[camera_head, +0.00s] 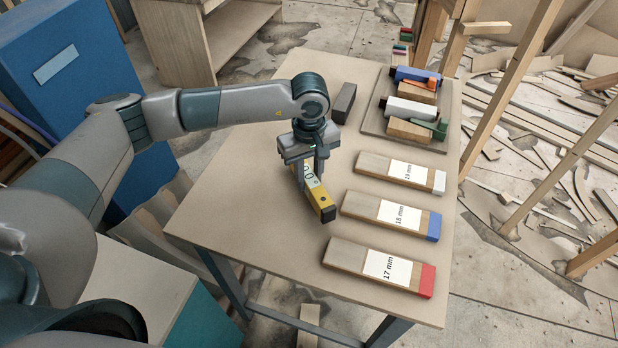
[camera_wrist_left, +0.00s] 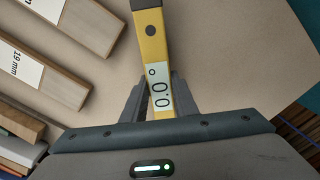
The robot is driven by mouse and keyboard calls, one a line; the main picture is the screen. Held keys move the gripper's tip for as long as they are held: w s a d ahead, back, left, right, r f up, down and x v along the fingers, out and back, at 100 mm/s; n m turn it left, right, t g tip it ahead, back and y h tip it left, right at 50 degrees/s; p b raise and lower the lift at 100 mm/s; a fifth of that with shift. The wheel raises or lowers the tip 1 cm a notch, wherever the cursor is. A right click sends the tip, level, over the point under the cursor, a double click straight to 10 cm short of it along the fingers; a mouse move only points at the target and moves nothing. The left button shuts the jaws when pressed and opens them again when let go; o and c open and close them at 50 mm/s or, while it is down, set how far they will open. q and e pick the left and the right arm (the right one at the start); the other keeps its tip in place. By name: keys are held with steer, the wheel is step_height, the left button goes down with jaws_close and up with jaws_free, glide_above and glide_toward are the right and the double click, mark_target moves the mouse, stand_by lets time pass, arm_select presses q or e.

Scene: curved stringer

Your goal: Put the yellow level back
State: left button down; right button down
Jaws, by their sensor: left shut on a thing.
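The yellow level (camera_head: 309,188) has dark end caps and a white display reading 0.0°. My left gripper (camera_head: 305,172) is shut on it near the display and points down over the table. In the left wrist view the level (camera_wrist_left: 152,45) runs up from between the fingers of the gripper (camera_wrist_left: 158,88). Its near end is hidden by the gripper body. I cannot tell for sure whether the level touches the tabletop (camera_head: 260,215). My right gripper is not in view.
Wooden boards labelled 19 mm (camera_head: 373,165), 18 mm (camera_head: 365,206) and 17 mm (camera_head: 350,257) lie right of the level. A dark grey block (camera_head: 344,103) lies behind it. A tray (camera_head: 373,122) with several blocks and tools is at the back right. The left tabletop is clear.

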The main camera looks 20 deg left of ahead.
arm_select(q)
steer(key=shift+f+p, duration=0.4)
steer(key=shift+f, duration=0.55)
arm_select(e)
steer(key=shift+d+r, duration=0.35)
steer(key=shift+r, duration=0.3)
arm_select(q)
steer(key=shift+f+b, duration=0.2)
steer(key=shift+b, duration=0.2)
steer(key=c, duration=1.4)
jaws_free()
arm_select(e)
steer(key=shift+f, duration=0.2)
arm_select(q)
steer(key=shift+r, duration=0.15)
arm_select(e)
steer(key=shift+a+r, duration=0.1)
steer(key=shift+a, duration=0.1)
